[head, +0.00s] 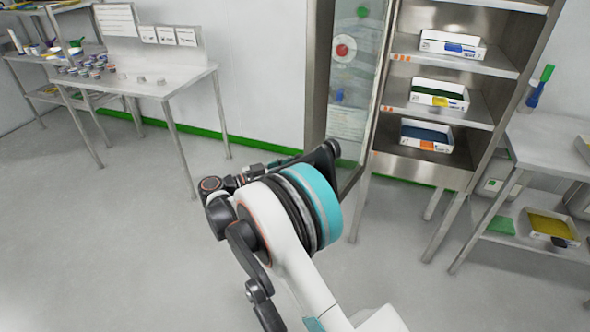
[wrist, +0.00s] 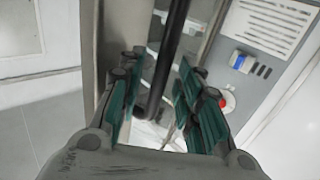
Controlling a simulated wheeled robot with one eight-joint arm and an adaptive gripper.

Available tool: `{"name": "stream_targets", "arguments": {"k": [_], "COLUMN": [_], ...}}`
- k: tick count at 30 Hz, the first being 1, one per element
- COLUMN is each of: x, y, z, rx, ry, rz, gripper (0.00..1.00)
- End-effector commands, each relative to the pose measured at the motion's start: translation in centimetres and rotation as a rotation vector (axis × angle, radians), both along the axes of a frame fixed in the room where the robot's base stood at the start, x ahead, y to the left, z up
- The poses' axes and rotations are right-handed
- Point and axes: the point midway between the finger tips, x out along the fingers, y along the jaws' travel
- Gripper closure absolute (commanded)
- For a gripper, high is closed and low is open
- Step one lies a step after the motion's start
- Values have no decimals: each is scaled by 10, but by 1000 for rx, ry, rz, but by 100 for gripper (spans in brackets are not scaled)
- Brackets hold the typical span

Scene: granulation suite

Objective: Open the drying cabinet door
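The drying cabinet stands at the upper middle of the head view, with its shelves (head: 440,112) uncovered. Its glass-panelled door (head: 352,95) stands at an angle on the left of the shelves, so it looks open. In the wrist view a dark bar handle (wrist: 170,48) runs down between the fingers and bends at its lower end. My gripper (wrist: 158,75) is open, with one teal finger on each side of the bar; I cannot tell if either touches it. In the head view my wrist hides most of the gripper, near the door's lower part.
White trays (head: 432,141) lie on the cabinet shelves. A steel table (head: 160,80) with small containers stands at the left, and another table (head: 555,135) at the right of the cabinet. The wrist view shows a grey panel with a red button (wrist: 227,100). The left floor is clear.

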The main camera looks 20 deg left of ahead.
Motion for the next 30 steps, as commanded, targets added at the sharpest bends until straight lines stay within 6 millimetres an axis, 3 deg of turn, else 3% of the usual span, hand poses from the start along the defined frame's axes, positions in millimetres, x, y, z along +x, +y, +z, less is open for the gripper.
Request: {"name": "stream_targets", "arguments": {"k": [8, 21, 30], "x": [-8, -65, -82], "y": [10, 71, 88], "z": [0, 0, 0], "rx": [-1, 0, 0], "ry": [-1, 0, 0], "rz": [2, 4, 2], "gripper": [68, 68, 68]}}
